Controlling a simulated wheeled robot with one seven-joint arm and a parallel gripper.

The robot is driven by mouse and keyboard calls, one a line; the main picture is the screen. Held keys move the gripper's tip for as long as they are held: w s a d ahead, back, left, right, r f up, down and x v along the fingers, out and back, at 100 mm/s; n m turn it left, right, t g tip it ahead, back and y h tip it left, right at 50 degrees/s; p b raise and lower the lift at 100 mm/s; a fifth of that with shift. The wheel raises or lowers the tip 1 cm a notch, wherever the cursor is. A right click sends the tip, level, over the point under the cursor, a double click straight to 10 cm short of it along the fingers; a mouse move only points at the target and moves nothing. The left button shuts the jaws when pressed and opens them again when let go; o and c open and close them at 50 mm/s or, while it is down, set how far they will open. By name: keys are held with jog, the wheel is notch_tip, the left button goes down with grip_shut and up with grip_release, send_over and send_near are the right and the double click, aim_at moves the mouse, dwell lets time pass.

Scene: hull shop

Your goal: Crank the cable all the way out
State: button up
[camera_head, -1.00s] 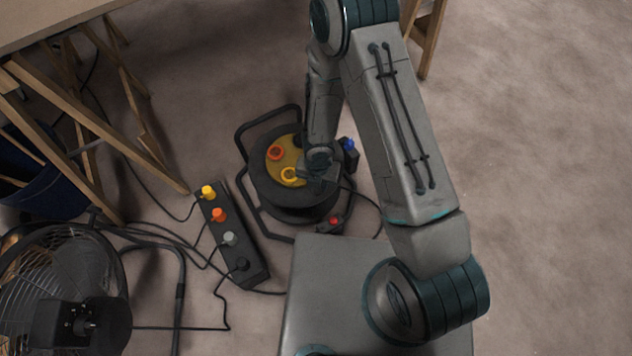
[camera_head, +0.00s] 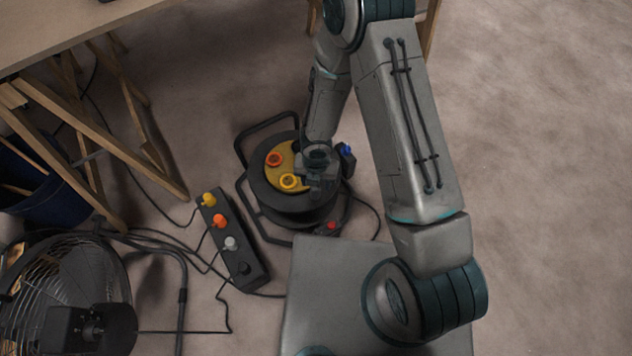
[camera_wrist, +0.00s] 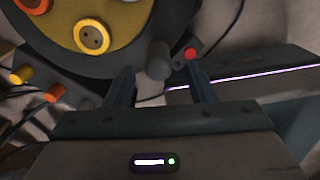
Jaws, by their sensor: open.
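The cable reel is a black drum (camera_head: 264,197) with a yellow face (camera_head: 288,160) carrying an orange-ringed and a yellow-ringed socket. It stands in a black tube frame on the floor. A dark grey knob (camera_wrist: 158,60), seemingly the crank handle, stands at the drum's edge in the wrist view. My gripper (camera_wrist: 159,72) is open, with one finger to each side of the knob and a visible gap on both sides. In the head view my gripper (camera_head: 322,180) is over the right part of the drum and hides the knob. How much cable is wound cannot be seen.
A power strip (camera_head: 236,248) with coloured plugs lies left of the reel. Black cables cross the floor towards a fan (camera_head: 65,300). A trestle table (camera_head: 60,30) and blue bin (camera_head: 45,195) are at left. The floor at right is clear.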

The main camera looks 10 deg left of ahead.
notch_tip(320, 180, up, 9)
jog(key=p, duration=0.4)
jog(key=shift+p, duration=0.35)
jog(key=shift+r, duration=0.15)
jog(key=w+d+r+m+t+h+p, duration=0.1)
jog(key=d+r+m+p, duration=0.4)
jog(key=r, duration=0.6)
jog(key=w+d+r+m+h+p, duration=0.1)
jog(key=w+d+r+m+p, duration=0.15)
jog(key=d+r+m, duration=0.6)
jog(key=w+d+r+m+t+h+p, duration=0.1)
jog(key=r+m+p, duration=0.35)
jog(key=r, duration=0.95)
jog(key=s+d+r+m+y+p, duration=0.1)
jog(key=s+r+m+p, duration=0.3)
jog(key=r, duration=0.4)
jog(key=s+d+r+m+y+p, duration=0.1)
jog(key=s+d+r+m+p, duration=0.1)
jog(key=s+r+m+p, duration=0.2)
jog(key=s+d+r+m+y+p, duration=0.1)
jog(key=s+r+m+p, duration=0.3)
jog(key=r+m, duration=0.5)
notch_tip(320, 180, up, 4)
jog(key=shift+s+d+r+t, duration=0.15)
jog(key=shift+s+d+t, duration=0.3)
jog(key=shift+d, duration=0.25)
jog(key=shift+c, duration=1.4)
jog(key=shift+a, duration=0.1)
